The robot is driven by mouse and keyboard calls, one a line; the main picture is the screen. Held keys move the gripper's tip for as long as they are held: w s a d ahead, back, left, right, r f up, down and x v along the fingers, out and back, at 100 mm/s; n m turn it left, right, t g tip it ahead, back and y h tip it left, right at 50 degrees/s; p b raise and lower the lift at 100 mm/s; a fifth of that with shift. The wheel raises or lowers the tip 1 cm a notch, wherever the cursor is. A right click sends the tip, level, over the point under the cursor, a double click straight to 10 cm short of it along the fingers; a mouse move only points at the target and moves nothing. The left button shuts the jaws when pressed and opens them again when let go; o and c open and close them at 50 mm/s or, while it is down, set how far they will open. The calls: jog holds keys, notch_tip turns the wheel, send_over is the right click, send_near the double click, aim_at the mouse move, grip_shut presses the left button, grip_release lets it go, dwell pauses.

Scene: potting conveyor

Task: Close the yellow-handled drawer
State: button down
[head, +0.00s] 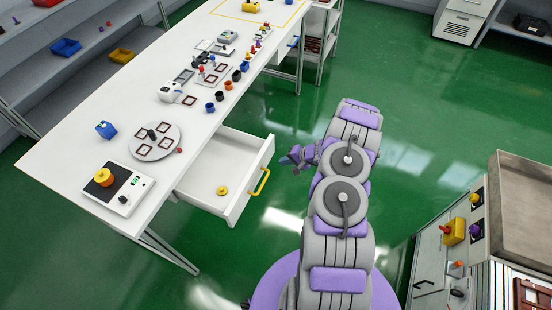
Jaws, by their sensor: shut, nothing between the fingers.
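The yellow-handled drawer (230,207) is pulled out from under the long white table, at its near right side. Its yellow handle (261,182) is on the front panel, facing right. A small yellow ring-like item (222,190) lies inside the drawer. My gripper (288,159) is shut and empty. In the picture it is to the right of the handle and a little above it, with a gap between them. The fingertips are small and point left toward the drawer.
The white table (75,160) carries a box with a yellow knob (118,188), a round plate (155,142) and several small parts. A cabinet (450,245) stands at the lower right. Shelves (60,75) are at the far left.

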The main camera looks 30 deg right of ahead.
aim_at(268, 159)
jog(key=w+a, duration=0.1)
jog(key=a, duration=0.1)
jog(key=w+a, duration=0.2)
jog(key=shift+w+a, duration=0.1)
jog(key=shift+a, duration=0.05)
jog(key=shift+w, duration=0.15)
jog(key=shift+d+f, duration=0.1)
jog(key=shift+d, duration=0.55)
jog(key=shift+w+a+b, duration=0.15)
jog(key=shift+a+b, duration=0.2)
jog(key=shift+a, duration=0.05)
jog(key=w+a+b, duration=0.1)
jog(key=w+a, duration=0.4)
jog(key=w, duration=0.1)
jog(key=w+a+b, duration=0.2)
jog(key=w+a, duration=0.3)
jog(key=w, duration=0.1)
jog(key=w+a+b, duration=0.2)
jog(key=w+a, duration=0.3)
jog(key=w, duration=0.1)
jog(key=shift+w, duration=0.3)
jog(key=shift+w+a, duration=0.15)
jog(key=shift+w, duration=0.05)
jog(key=shift+w+a, duration=0.1)
jog(key=shift+r, duration=0.2)
